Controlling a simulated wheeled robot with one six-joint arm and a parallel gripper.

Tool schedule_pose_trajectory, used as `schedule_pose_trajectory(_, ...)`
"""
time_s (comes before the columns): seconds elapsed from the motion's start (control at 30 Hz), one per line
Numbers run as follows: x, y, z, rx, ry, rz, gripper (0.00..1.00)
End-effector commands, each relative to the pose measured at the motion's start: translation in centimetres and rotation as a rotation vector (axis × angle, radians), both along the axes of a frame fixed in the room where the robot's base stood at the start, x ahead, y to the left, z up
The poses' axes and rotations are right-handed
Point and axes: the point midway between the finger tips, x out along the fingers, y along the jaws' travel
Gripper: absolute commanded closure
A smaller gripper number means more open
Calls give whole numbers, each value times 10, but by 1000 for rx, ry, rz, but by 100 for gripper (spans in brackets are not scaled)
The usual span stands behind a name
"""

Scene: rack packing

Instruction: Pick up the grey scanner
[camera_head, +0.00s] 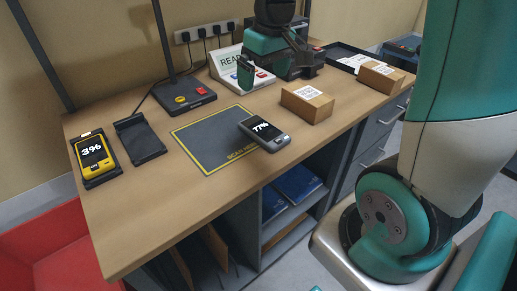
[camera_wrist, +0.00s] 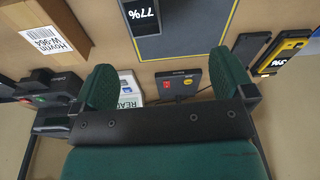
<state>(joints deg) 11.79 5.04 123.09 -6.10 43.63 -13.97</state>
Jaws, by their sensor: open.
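The grey scanner (camera_head: 264,134) lies flat on the table with its screen up, reading 77%. It rests over the right edge of the dark mat (camera_head: 214,138) with the yellow border. In the wrist view the scanner (camera_wrist: 143,18) is at the top, partly cut off by the frame edge. My gripper (camera_head: 270,72) is above the back of the table, behind and apart from the scanner. In the wrist view its two green fingers (camera_wrist: 167,85) are spread wide with nothing between them.
A yellow scanner (camera_head: 92,152) reading 3% sits in a cradle at the left, beside an empty black cradle (camera_head: 140,138). Cardboard boxes (camera_head: 307,104) (camera_head: 381,76) stand at the right.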

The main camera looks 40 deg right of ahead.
Motion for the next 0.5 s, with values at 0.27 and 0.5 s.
schedule_pose_trajectory(0.27,15,-30,-48,-29,13,-58,0)
schedule_pose_trajectory(0.5,23,-28,-102,-29,11,-55,0)
